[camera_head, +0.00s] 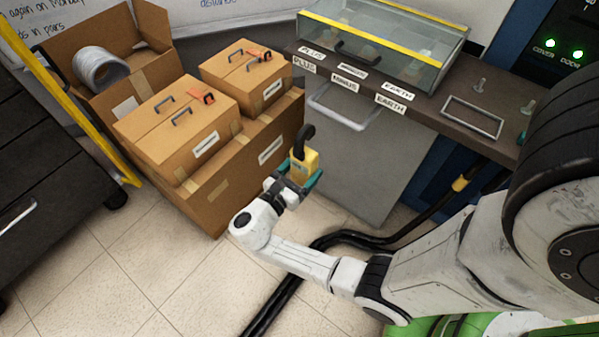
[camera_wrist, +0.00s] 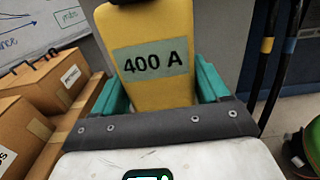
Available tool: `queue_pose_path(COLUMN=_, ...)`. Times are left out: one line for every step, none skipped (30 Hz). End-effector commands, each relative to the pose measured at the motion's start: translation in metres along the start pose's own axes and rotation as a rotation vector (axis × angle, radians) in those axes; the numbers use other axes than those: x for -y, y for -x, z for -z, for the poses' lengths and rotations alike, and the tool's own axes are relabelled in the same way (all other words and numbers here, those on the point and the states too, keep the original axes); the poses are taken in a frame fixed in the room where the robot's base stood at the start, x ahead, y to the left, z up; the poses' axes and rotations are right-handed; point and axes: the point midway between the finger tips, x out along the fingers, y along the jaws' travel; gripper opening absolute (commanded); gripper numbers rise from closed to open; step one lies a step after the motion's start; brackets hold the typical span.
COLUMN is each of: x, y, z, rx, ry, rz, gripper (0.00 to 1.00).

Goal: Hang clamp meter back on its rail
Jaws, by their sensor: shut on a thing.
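The clamp meter (camera_head: 304,164) is yellow with a dark hooked jaw on top. My gripper (camera_head: 294,182) is shut on it and holds it upright in the air before the grey cabinet. In the wrist view the meter (camera_wrist: 155,60) fills the space between the teal fingers of my gripper (camera_wrist: 162,88), with a "400 A" label facing me. Its dark jaw is mostly cut off at the top there. A pale rail-like bar (camera_head: 340,119) juts from the cabinet front, up and right of the meter and apart from it. I cannot tell if it is the meter's rail.
A dark bench top (camera_head: 425,107) carries a glass case (camera_head: 385,45), labels and metal posts. Cardboard boxes (camera_head: 215,195) with black handles stand at left, close to my gripper. A black cable (camera_head: 350,238) runs over the tiled floor. A dark cabinet (camera_head: 50,170) is far left.

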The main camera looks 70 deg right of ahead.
Motion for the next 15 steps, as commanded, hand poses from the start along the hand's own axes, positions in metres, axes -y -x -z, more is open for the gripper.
queue_pose_path(x=0.0, y=-0.004, z=0.0, rx=0.001, ry=-0.001, rz=0.003, gripper=0.33)
queue_pose_path(x=0.001, y=-0.006, z=0.0, rx=0.001, ry=-0.001, rz=0.003, gripper=0.33)
queue_pose_path(x=0.001, y=-0.008, z=0.0, rx=0.001, ry=-0.001, rz=0.003, gripper=0.33)
queue_pose_path(x=0.001, y=-0.01, z=0.0, rx=0.001, ry=-0.001, rz=0.002, gripper=0.33)
queue_pose_path(x=0.001, y=-0.012, z=0.0, rx=0.001, ry=0.0, rz=0.001, gripper=0.33)
queue_pose_path(x=0.0, y=-0.014, z=0.0, rx=0.001, ry=0.0, rz=0.0, gripper=0.33)
queue_pose_path(x=0.0, y=-0.016, z=0.0, rx=0.002, ry=-0.001, rz=0.001, gripper=0.33)
queue_pose_path(x=0.0, y=-0.018, z=0.0, rx=0.002, ry=-0.001, rz=0.001, gripper=0.33)
queue_pose_path(x=0.0, y=-0.021, z=0.0, rx=0.001, ry=-0.001, rz=0.001, gripper=0.33)
queue_pose_path(x=0.0, y=-0.023, z=0.0, rx=0.001, ry=-0.001, rz=0.001, gripper=0.33)
queue_pose_path(x=0.0, y=-0.025, z=0.0, rx=0.001, ry=-0.001, rz=0.001, gripper=0.33)
queue_pose_path(x=0.0, y=-0.027, z=0.0, rx=0.001, ry=-0.001, rz=0.002, gripper=0.33)
queue_pose_path(x=0.0, y=-0.029, z=0.0, rx=0.001, ry=-0.001, rz=0.002, gripper=0.33)
queue_pose_path(x=0.0, y=-0.031, z=0.0, rx=0.001, ry=-0.001, rz=0.001, gripper=0.33)
queue_pose_path(x=0.0, y=-0.033, z=0.0, rx=0.001, ry=-0.001, rz=0.0, gripper=0.33)
